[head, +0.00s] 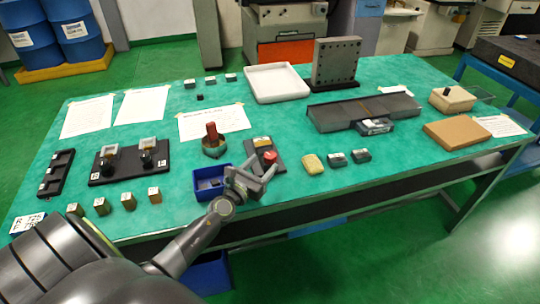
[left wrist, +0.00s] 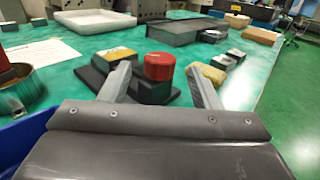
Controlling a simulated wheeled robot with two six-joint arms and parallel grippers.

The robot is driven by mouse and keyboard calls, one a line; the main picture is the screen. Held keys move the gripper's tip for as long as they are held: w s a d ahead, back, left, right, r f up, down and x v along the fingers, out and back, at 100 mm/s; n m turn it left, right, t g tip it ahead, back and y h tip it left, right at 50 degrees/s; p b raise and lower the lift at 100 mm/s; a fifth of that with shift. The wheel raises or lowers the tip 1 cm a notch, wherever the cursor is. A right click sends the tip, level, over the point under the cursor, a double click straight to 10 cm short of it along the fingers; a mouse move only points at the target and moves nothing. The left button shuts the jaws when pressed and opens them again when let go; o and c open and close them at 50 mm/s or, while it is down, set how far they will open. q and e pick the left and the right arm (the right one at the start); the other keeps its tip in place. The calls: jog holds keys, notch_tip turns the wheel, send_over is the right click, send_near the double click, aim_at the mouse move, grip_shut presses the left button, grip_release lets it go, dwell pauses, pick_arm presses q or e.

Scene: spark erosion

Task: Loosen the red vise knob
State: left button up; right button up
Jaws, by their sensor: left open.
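The red vise knob (head: 270,157) sits on a small dark vise (head: 262,143) near the table's front edge. In the left wrist view the knob (left wrist: 159,67) is a red cylinder on a dark block, beside a block with a yellow top (left wrist: 114,53). My left gripper (head: 254,177) is open just in front of the knob. Its fingers (left wrist: 160,88) reach toward the knob, which shows between them, nearer the right finger. Contact cannot be told. My right gripper is not in view.
A blue bin (head: 206,192) stands left of the vise, and a pot with a red handle (head: 213,143) behind it. A yellow sponge (head: 313,164) and small grey blocks (head: 337,159) lie to the right. A black fixture board (head: 130,163) lies further left.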

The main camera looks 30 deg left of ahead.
aim_at(267, 160)
pick_arm(q)
jog(key=w, duration=0.4)
jog(key=shift+f, duration=0.1)
jog(key=shift+w+b, duration=0.3)
jog(key=shift+w, duration=0.25)
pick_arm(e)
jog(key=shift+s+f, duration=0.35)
pick_arm(q)
jog(key=shift+c, duration=0.5)
